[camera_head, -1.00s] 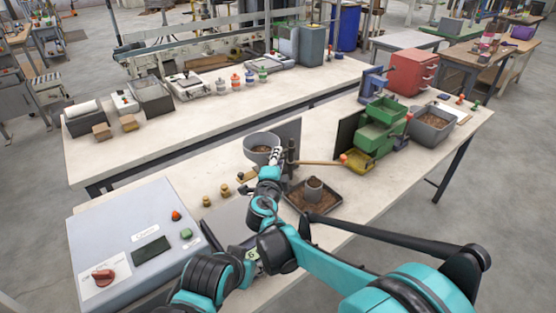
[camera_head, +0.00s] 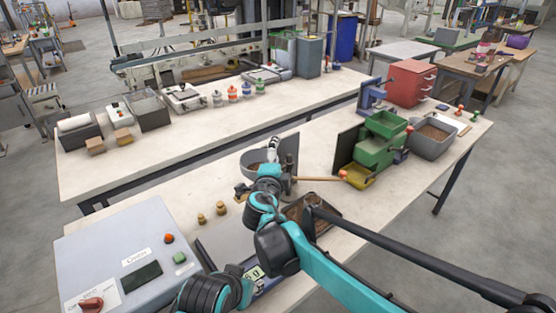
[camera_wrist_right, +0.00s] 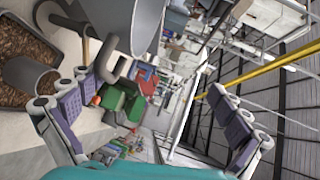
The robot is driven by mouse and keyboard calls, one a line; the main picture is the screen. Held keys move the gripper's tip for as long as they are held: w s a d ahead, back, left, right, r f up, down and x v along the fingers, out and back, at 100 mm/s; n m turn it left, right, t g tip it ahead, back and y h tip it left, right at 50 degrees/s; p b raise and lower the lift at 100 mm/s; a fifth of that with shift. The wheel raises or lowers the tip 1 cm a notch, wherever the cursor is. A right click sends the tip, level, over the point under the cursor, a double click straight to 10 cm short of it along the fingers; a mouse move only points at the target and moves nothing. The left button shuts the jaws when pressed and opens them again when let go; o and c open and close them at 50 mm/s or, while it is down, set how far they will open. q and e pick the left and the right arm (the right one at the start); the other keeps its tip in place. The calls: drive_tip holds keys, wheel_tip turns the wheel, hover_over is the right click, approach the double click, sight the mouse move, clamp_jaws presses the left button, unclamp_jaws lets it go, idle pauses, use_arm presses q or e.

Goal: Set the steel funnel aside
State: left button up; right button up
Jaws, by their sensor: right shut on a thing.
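In the right wrist view, the grey curved wall of the funnel (camera_wrist_right: 118,22) fills the top, and the two finger pads of my right gripper (camera_wrist_right: 150,100) show at either side. My left gripper is not in view.
A pellet tray (camera_head: 325,224) lies right of my arm, partly hidden. A wooden handle (camera_head: 318,179) extends toward a green machine (camera_head: 376,150). Small brass weights (camera_head: 221,208) and a grey control box (camera_head: 120,250) stand at left. Table between weights and back edge is clear.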

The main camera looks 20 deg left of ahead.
drive_tip(key=shift+s+r, duration=0.9)
drive_tip(key=shift+s, duration=0.1)
drive_tip(key=v, duration=0.5)
drive_tip(key=shift+w+d+r, duration=0.15)
drive_tip(key=shift+d+r, duration=0.05)
drive_tip(key=shift+r, duration=0.15)
drive_tip(key=c, duration=1.1)
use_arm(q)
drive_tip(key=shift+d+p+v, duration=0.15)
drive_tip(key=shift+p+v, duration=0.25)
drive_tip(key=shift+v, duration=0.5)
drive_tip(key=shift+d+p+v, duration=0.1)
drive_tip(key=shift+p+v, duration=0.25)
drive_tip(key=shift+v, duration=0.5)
use_arm(e)
drive_tip(key=shift+s+d+f, duration=0.1)
drive_tip(key=shift+s+d, duration=0.1)
drive_tip(key=shift+s, duration=0.55)
drive_tip(key=shift+s+d+r, duration=0.1)
drive_tip(key=shift+s+d, duration=0.05)
drive_tip(key=shift+s, duration=0.6)
drive_tip(key=shift+s+d+f, duration=0.1)
drive_tip(key=shift+s+d, duration=0.1)
drive_tip(key=shift+s, duration=0.55)
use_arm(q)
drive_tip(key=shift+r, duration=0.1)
